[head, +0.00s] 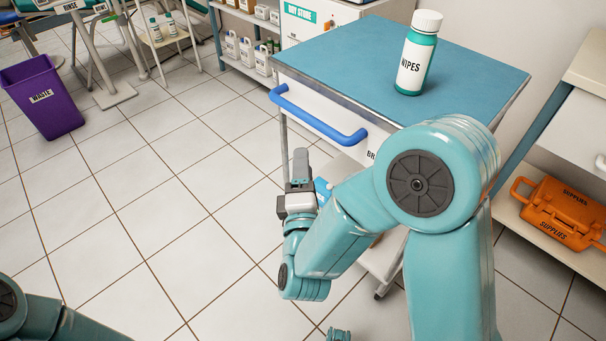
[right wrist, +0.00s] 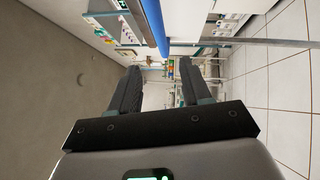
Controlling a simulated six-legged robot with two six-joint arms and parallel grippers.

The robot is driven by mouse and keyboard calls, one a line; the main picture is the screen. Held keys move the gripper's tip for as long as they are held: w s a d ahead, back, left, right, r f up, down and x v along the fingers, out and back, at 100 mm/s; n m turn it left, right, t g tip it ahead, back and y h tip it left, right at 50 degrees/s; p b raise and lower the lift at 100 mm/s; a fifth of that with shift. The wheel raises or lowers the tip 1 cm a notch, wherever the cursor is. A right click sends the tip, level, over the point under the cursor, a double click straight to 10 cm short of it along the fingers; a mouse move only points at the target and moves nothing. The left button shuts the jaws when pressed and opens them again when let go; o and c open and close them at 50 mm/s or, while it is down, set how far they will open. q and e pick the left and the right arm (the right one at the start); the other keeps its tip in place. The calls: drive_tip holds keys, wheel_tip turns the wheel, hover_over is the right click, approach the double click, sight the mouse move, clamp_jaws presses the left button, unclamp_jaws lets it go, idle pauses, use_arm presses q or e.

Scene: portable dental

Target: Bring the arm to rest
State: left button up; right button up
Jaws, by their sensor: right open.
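My right gripper (head: 300,170) is in the middle of the head view, in front of and below the blue handle of the cart. In the right wrist view its two dark fingers (right wrist: 155,90) stand apart with nothing between them. My right arm bends at a large teal joint in front of the cart. Only a bit of my left arm shows at the bottom left corner of the head view; its gripper is out of view.
The cart (head: 340,60) has a blue top with a wipes bottle (head: 416,55) standing on it and a blue handle (head: 318,118). An orange supplies case (head: 560,212) sits on a low shelf at right. A purple waste bin (head: 42,97) stands at far left. Tiled floor is clear between.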

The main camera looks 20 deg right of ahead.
drive_tip(key=v, duration=0.2)
drive_tip(key=shift+s+a+f, duration=0.1)
drive_tip(key=shift+s+a, duration=0.05)
drive_tip(key=shift+s, duration=0.1)
